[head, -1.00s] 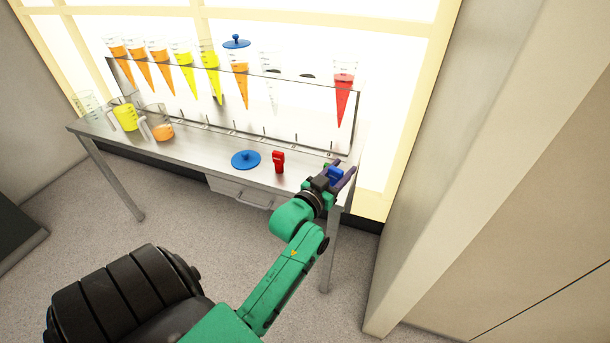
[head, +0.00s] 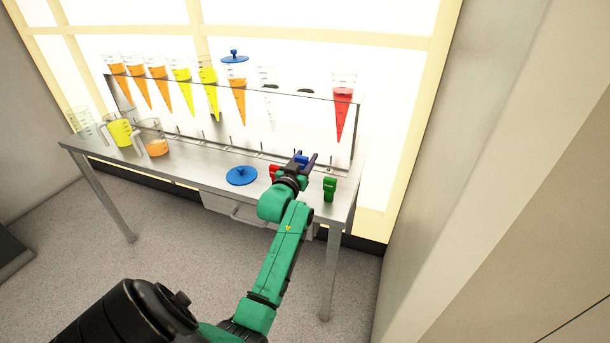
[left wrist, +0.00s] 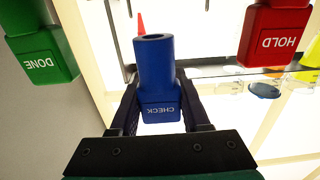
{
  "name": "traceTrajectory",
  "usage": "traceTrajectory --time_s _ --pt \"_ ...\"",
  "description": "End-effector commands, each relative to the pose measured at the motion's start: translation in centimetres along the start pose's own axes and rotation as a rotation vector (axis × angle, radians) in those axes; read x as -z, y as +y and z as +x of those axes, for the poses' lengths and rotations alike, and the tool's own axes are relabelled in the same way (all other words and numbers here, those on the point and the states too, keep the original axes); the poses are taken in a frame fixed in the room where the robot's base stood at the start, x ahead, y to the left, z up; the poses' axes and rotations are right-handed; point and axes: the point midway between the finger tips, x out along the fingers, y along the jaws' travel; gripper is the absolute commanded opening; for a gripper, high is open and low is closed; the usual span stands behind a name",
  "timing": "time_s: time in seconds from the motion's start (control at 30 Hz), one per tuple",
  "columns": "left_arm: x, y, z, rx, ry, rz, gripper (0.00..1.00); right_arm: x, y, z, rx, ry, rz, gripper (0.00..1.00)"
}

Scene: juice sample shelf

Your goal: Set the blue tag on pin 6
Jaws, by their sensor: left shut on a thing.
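My left gripper (head: 306,160) is shut on the blue tag (head: 300,160) and holds it over the right part of the bench, close to the rack's front. In the left wrist view the blue tag (left wrist: 157,62) sits between the fingers, its hollow round end pointing away and its face reading CHECK. Several thin upright pins (head: 231,143) run in a row along the rack's front. I cannot read their numbers, and my gripper hides part of the row's right side. My right gripper is not in view.
A red HOLD tag (head: 273,172), partly behind my gripper, and a green DONE tag (head: 330,188) stand on the bench (head: 197,163) on either side. A blue lid (head: 241,176) lies left. Jugs stand far left. Juice cones (head: 343,110) hang in the rack above.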

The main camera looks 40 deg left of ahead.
Motion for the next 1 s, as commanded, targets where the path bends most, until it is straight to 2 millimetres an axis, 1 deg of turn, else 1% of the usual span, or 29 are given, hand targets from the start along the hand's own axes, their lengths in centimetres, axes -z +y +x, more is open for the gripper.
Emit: traceTrajectory --time_s 0.2,0.23,0.3,0.5,0.7,0.73,0.77,0.8,1.0 --pt "-4.1 0.0 0.0 0.000 -0.001 0.000 0.00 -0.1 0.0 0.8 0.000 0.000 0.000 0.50" --pt "-4.6 0.0 0.0 0.000 -0.001 0.001 0.00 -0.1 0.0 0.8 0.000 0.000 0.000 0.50" --pt "-4.9 -0.1 0.0 0.000 0.002 0.001 0.00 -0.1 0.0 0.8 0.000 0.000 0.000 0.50" --pt "-4.8 0.0 0.0 0.000 0.002 0.001 0.00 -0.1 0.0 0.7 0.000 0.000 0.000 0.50" --pt "-5.5 0.0 0.0 0.000 0.001 0.001 0.00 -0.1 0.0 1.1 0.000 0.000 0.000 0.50" --pt "-5.4 0.0 0.0 0.000 0.001 0.001 0.58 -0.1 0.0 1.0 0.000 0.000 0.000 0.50" --pt "-5.4 0.0 0.0 0.000 0.001 0.001 0.69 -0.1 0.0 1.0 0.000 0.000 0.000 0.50" --pt "-5.3 0.0 0.0 0.000 0.001 0.001 0.77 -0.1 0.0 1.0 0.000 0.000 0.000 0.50" --pt "-5.3 0.0 0.0 0.000 0.001 0.001 0.77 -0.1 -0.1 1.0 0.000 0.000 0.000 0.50"
